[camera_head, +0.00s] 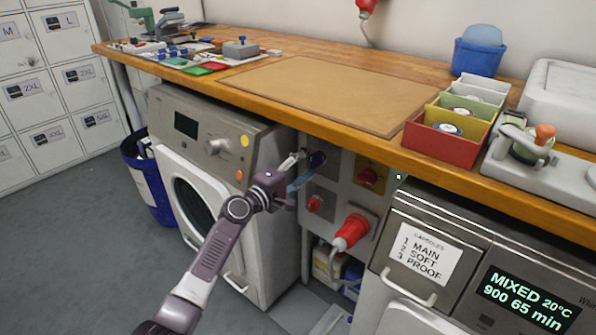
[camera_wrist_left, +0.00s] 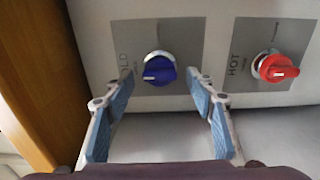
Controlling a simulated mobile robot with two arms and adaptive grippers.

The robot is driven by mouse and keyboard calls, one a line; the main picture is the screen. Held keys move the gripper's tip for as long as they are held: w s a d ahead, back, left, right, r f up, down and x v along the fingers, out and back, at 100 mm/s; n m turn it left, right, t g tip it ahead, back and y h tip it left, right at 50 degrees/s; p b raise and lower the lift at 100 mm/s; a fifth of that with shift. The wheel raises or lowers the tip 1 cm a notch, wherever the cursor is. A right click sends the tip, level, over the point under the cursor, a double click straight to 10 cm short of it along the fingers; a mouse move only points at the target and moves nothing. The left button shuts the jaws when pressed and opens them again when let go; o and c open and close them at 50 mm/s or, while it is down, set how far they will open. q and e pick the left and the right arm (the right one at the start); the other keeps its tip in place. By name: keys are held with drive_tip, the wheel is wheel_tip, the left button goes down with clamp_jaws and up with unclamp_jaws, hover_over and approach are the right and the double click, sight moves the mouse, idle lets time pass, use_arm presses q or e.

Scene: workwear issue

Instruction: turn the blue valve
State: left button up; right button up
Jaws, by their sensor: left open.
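In the head view the blue valve (camera_head: 317,159) shows on the wall panel under the worktop, partly behind my fingers. My left gripper (camera_head: 303,170) reaches toward it from the left. In the wrist view my left gripper (camera_wrist_left: 161,78) is open, with one blue-padded fingertip on each side of the knob. I cannot tell whether the fingertips touch it. My right gripper is not in view.
A red valve (camera_wrist_left: 275,68) on a plate marked HOT sits to the right of the blue one. Below are a small red knob (camera_head: 315,203) and a large red plug (camera_head: 351,231). A washing machine (camera_head: 215,150) stands left; the wooden worktop (camera_head: 330,125) overhangs the panel.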

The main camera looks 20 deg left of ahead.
use_arm(q)
drive_tip(key=v, duration=1.1)
drive_tip(key=shift+s, duration=0.4)
drive_tip(key=shift+a, duration=0.1)
